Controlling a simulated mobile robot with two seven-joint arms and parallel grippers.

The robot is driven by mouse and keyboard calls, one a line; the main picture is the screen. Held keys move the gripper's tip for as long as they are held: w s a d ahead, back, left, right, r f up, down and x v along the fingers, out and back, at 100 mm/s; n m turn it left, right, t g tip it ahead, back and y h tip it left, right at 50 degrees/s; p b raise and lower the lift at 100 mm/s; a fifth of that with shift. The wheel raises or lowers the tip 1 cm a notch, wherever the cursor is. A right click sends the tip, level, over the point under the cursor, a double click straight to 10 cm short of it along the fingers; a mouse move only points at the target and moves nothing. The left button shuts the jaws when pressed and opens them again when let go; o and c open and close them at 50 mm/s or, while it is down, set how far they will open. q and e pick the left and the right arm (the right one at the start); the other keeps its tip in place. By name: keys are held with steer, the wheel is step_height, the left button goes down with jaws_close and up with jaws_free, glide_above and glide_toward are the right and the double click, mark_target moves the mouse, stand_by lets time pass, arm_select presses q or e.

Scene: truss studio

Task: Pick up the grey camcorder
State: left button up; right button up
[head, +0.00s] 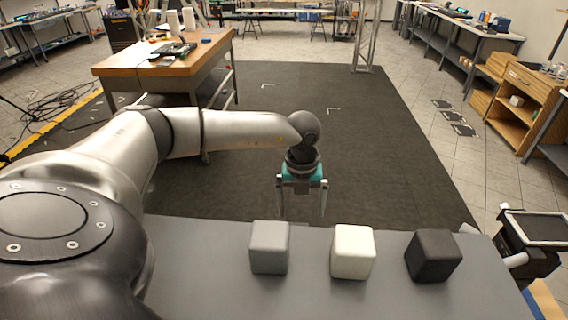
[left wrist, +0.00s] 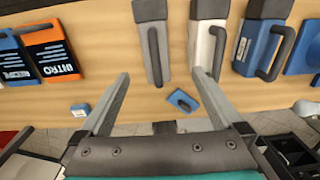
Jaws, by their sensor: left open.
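In the left wrist view a grey block-shaped body with a dark handle loop (left wrist: 153,45), which looks like the grey camcorder, lies at the top middle on a wooden surface (left wrist: 105,55). A white one with a dark loop (left wrist: 205,40) is beside it. In the head view a grey block (head: 269,245) stands on the grey table; I cannot tell if it is the same thing. My left gripper (head: 302,213) is open and empty, pointing down just past the table's far edge. Its fingers (left wrist: 160,82) are short of the grey body. My right gripper is not in view.
A white block (head: 352,250) and a black block (head: 433,254) stand on the grey table (head: 205,280). A blue body with a dark loop (left wrist: 262,45), orange-blue cards (left wrist: 48,52) and a small blue piece (left wrist: 182,101) show in the wrist view. A wooden workbench (head: 165,65) stands behind.

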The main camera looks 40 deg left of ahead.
arm_select(q)
steer(key=f, duration=0.9)
steer(key=shift+s+f, duration=0.3)
steer(key=shift+s, duration=0.05)
step_height(320, 180, down, 5)
steer(key=shift+s+f+b, duration=0.1)
steer(key=shift+s+b, duration=0.05)
steer(key=shift+b, duration=0.15)
steer(key=shift+f, duration=0.35)
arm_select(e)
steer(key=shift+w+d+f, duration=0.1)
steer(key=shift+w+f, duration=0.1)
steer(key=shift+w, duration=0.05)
arm_select(q)
steer(key=c, duration=0.9)
jaws_close()
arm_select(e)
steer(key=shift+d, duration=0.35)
arm_select(q)
steer(key=shift+r, duration=0.1)
